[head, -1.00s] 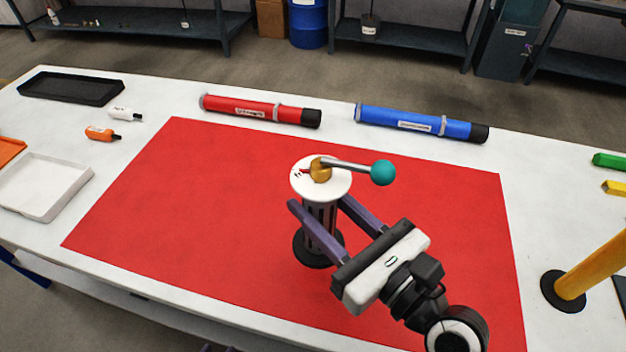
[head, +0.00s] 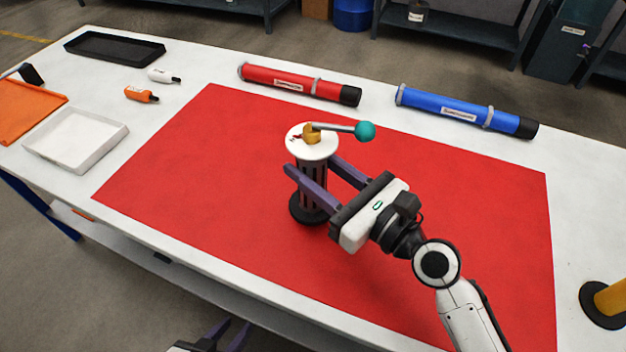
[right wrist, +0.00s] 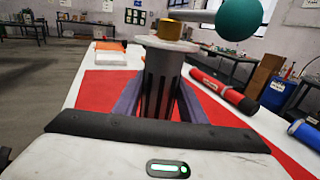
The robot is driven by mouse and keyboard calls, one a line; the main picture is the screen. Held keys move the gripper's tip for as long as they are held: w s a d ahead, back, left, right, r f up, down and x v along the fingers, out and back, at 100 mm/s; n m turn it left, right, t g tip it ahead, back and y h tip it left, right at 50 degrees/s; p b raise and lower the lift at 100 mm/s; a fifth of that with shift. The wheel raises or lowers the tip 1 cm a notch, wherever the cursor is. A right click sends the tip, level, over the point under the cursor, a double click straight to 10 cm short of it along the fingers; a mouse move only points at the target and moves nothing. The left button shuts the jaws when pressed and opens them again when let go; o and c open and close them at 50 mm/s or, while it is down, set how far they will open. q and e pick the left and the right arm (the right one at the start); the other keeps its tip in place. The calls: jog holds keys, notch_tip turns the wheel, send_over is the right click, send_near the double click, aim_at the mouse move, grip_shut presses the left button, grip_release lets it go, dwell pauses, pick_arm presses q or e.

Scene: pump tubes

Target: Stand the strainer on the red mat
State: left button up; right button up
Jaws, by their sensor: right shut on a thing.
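The strainer is upright over the red mat (head: 400,190), near its middle. It has a white round top (head: 300,141), a dark slotted body (head: 312,181) and a black round base (head: 298,212). A gold knob and a rod with a teal ball (head: 365,131) are on top. My right gripper (head: 320,172) is shut on the body, one finger on each side; the right wrist view also shows the strainer (right wrist: 160,82) between the fingers. The base appears at mat level, but I cannot tell whether it touches. My left gripper (head: 226,333) shows at the bottom edge, fingers apart and empty.
A red tube (head: 300,84) and a blue tube (head: 465,110) lie behind the mat. A white tray (head: 75,140), an orange tray (head: 28,110), a black tray (head: 115,47) and two small bottles are at the left. A yellow post (head: 610,300) stands at the right.

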jog(key=shift+f, duration=0.9)
jog(key=shift+f+b, duration=0.25)
jog(key=shift+b, duration=0.1)
jog(key=o, duration=1)
jog(key=shift+f, duration=0.25)
jog(key=o, duration=0.4)
jog(key=shift+r, duration=0.15)
